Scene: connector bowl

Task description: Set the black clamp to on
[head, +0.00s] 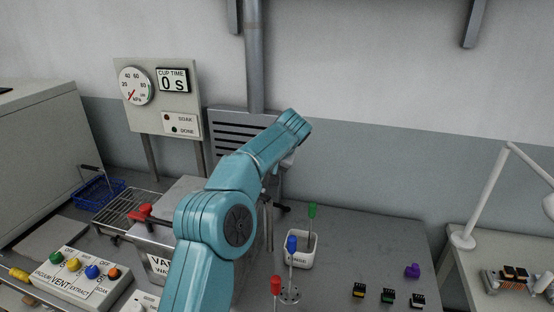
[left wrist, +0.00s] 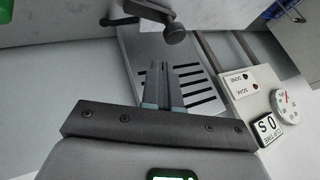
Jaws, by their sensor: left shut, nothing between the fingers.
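The black clamp (left wrist: 150,12) shows in the left wrist view as a dark lever with a round knob, at the top beyond my fingertips. In the head view only a small dark part of the clamp (head: 283,208) shows, right of my arm; the rest is hidden behind the arm. My left gripper (left wrist: 165,70) is shut and empty, its fingers pointing toward the clamp, with the knob just beyond the tips. I cannot tell whether they touch. In the head view the gripper is mostly hidden by my wrist. My right gripper is not in view.
A red clamp (head: 145,213) sits on the metal vacuum box (head: 182,192). A gauge panel (head: 160,95) stands behind. A white cup (head: 300,252) with coloured tools stands at right, near several small connectors (head: 388,296). A button box (head: 80,278) is front left.

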